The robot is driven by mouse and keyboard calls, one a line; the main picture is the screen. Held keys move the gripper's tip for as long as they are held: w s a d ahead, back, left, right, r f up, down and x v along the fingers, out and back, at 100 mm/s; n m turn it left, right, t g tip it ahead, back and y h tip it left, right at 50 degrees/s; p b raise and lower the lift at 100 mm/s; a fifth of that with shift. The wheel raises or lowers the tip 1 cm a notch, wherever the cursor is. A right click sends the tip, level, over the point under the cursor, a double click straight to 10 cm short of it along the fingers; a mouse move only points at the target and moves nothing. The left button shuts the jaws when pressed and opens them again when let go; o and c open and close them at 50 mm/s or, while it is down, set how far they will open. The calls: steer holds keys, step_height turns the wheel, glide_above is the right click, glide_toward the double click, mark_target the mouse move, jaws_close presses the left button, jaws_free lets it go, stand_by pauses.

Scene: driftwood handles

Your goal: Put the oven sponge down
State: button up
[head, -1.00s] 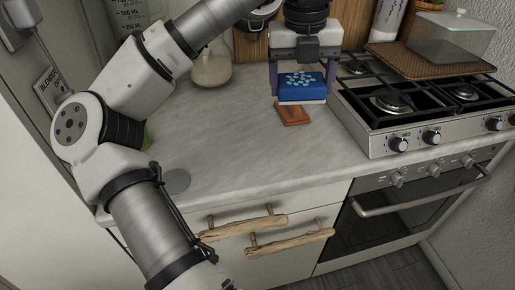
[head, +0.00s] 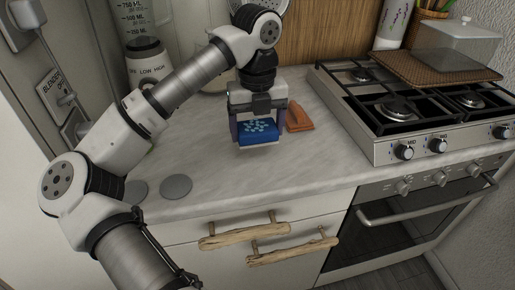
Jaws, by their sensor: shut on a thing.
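The oven sponge (head: 258,132) is a blue block with light spots on top and a pale underside. My gripper (head: 258,128) points down and is shut on it, one finger at each side. The sponge is over the left-middle part of the marble-look worktop (head: 215,182). I cannot tell whether its underside touches the worktop or hangs just above it.
An orange-brown object (head: 299,117) lies just right of my gripper. The gas stove (head: 400,110) stands farther right. A blender (head: 147,55) is at the back left. Two grey discs, one here (head: 176,187), lie front left. Worktop in front of the sponge is clear.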

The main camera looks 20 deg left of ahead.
mark_target(257, 159)
step_height(257, 159, down, 6)
steer(key=shift+r, duration=0.15)
steer(key=o, duration=1.2)
steer(key=shift+c, duration=0.2)
steer(key=shift+p, duration=0.4)
steer(key=r+b, duration=0.1)
steer(key=r, duration=0.5)
steer(key=r+b, duration=0.1)
steer(key=r, duration=0.6)
steer(key=shift+s+a+r, duration=0.1)
steer(key=shift+s+a, duration=0.1)
steer(key=shift+r, duration=0.15)
